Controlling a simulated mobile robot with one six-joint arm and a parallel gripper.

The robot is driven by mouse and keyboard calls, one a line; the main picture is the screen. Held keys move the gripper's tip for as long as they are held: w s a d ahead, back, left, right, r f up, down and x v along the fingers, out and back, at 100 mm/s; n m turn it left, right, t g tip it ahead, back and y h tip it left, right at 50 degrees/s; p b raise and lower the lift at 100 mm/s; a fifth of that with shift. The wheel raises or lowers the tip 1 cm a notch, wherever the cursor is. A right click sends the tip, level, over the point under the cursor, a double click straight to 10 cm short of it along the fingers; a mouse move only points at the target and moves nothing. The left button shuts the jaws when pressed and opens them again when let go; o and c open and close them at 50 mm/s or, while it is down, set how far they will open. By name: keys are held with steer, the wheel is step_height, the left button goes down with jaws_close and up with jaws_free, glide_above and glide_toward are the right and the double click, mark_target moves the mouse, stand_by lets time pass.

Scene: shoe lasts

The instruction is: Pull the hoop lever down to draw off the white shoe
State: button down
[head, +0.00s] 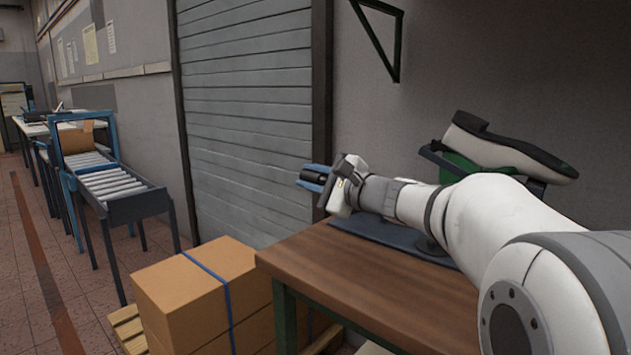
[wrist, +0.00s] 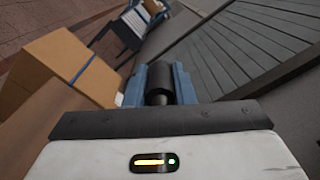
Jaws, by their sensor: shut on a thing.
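The white shoe (head: 505,152) sits tilted at the back right, sole up and dark along its top edge, above a green part of a dark stand (head: 460,163). My gripper (head: 314,178) is left of the shoe, above the left end of the bench. Its blue fingers are shut on a black cylindrical grip, which I take for the hoop lever's handle (head: 318,178). The handle also shows between the fingers in the wrist view (wrist: 159,84). My arm hides the rest of the lever and part of the stand.
The wooden bench (head: 370,290) has a clear front. Cardboard boxes (head: 200,290) with a blue strap stand on a pallet at its left. A roller conveyor (head: 115,185) is farther left. A grey shutter (head: 245,120) and a wall with a green bracket (head: 385,40) are behind.

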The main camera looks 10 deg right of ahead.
steer(key=shift+a+f, duration=0.1)
steer(key=shift+f, duration=0.3)
steer(key=c, duration=1.2)
jaws_free()
steer(key=shift+r, duration=0.1)
steer(key=shift+c, duration=0.2)
steer(key=shift+r, duration=0.1)
steer(key=shift+s+d, duration=0.2)
steer(key=shift+d, duration=0.05)
steer(key=p+v, duration=0.1)
steer(key=v, duration=0.6)
steer(key=shift+s, duration=0.15)
